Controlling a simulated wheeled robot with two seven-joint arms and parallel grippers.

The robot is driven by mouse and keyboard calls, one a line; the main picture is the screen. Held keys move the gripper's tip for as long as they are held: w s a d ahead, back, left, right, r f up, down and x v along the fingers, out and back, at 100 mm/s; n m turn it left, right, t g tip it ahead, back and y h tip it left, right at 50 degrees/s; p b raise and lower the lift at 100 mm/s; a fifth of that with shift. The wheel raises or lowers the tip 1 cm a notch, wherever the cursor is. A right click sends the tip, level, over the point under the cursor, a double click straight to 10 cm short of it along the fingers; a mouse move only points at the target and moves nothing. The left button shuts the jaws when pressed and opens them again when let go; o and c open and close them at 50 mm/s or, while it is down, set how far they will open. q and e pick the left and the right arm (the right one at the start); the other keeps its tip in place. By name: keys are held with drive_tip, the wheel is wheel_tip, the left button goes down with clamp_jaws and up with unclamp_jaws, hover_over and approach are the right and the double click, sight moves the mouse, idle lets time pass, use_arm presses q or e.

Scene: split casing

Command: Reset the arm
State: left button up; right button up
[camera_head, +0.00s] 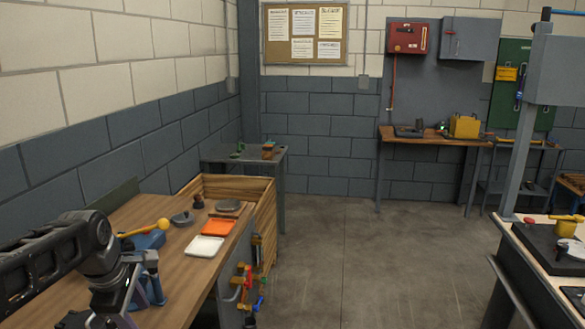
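My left arm comes in from the left edge over the wooden workbench (180,272). Its wrist bends downward, and my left gripper (118,298) hangs low at the bottom left, partly cut off by the frame's lower edge. I cannot make out its fingertips or whether it holds anything. A blue tool (150,240), perhaps a vise, stands right beside and behind the wrist. My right arm and gripper are not in view.
Tools hang on the bench's side (247,290). A second worktable (524,262) stands at right. The floor (345,255) between is clear.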

use_arm(q)
drive_tip(key=w+d+f+m+t+h, duration=0.1)
drive_tip(key=w+d+f+m, duration=0.1)
drive_tip(key=d+f+m, duration=0.7)
drive_tip(key=w+d+f+m+t+h, duration=0.15)
drive_tip(key=d+f+m, duration=0.35)
drive_tip(key=f, duration=0.8)
drive_tip(key=s+d+f+m+g, duration=0.1)
drive_tip(key=s+d+f, duration=0.3)
drive_tip(key=s+f, duration=0.2)
drive_tip(key=s+d+f+m+g+h, duration=0.1)
drive_tip(key=s+d+f, duration=0.4)
drive_tip(key=s, duration=0.6)
drive_tip(key=s+d+f+m+g, duration=0.1)
drive_tip(key=s+d+f+g, duration=0.2)
drive_tip(key=s+f, duration=0.6)
drive_tip(key=shift+d+m, duration=0.4)
drive_tip(key=shift+d, duration=0.7)
drive_tip(key=shift+h, duration=0.25)
